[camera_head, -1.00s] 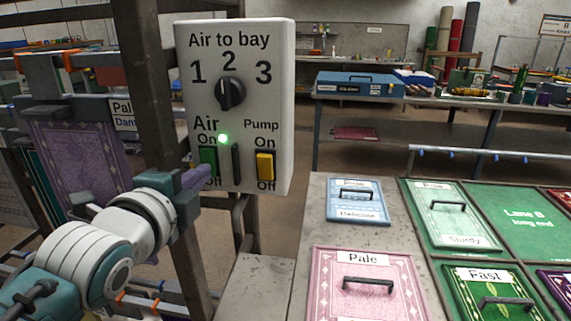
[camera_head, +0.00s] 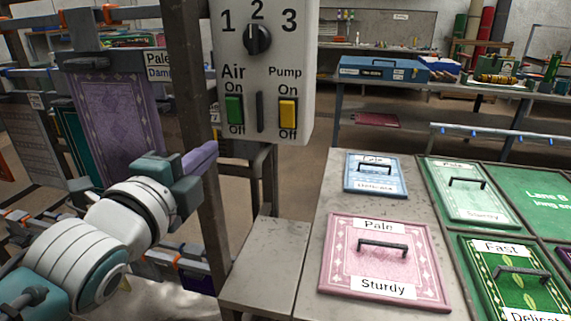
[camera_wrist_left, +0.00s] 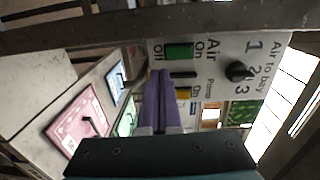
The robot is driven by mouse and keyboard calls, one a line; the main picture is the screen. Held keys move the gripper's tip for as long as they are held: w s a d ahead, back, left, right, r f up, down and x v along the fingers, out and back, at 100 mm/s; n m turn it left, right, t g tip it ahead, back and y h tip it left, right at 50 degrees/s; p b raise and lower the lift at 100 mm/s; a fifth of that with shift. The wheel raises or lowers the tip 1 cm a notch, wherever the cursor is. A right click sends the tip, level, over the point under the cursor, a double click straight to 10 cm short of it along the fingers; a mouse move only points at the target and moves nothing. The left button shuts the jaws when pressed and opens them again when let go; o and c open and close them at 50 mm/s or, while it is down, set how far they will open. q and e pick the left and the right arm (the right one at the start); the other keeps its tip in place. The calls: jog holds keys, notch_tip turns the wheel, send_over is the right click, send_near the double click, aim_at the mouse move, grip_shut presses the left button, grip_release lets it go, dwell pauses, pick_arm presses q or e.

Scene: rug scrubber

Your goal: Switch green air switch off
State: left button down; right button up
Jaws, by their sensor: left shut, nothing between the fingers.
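The white control panel (camera_head: 262,75) carries a green Air switch (camera_head: 234,109) marked On above and Off below. No lit lamp shows beside it. Its rocker tilt is too small to tell. A yellow Pump switch (camera_head: 288,112) sits to its right, and a black dial (camera_head: 257,39) above. My left gripper (camera_head: 203,157) is shut and empty, its purple fingers left of and below the green switch, apart from it. In the left wrist view, the shut fingers (camera_wrist_left: 161,100) point toward the panel's lower edge, near the green switch (camera_wrist_left: 179,52). My right gripper is not in view.
A dark upright post (camera_head: 198,120) stands just left of the panel. A purple rug (camera_head: 115,112) hangs behind my left arm. A bench (camera_head: 320,225) with lidded panels, including a pink one (camera_head: 385,262), is at right. Open floor shows below the panel.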

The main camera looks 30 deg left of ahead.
pick_arm(q)
jog(key=v, duration=0.6)
jog(key=shift+f+b, duration=0.45)
jog(key=shift+f, duration=0.1)
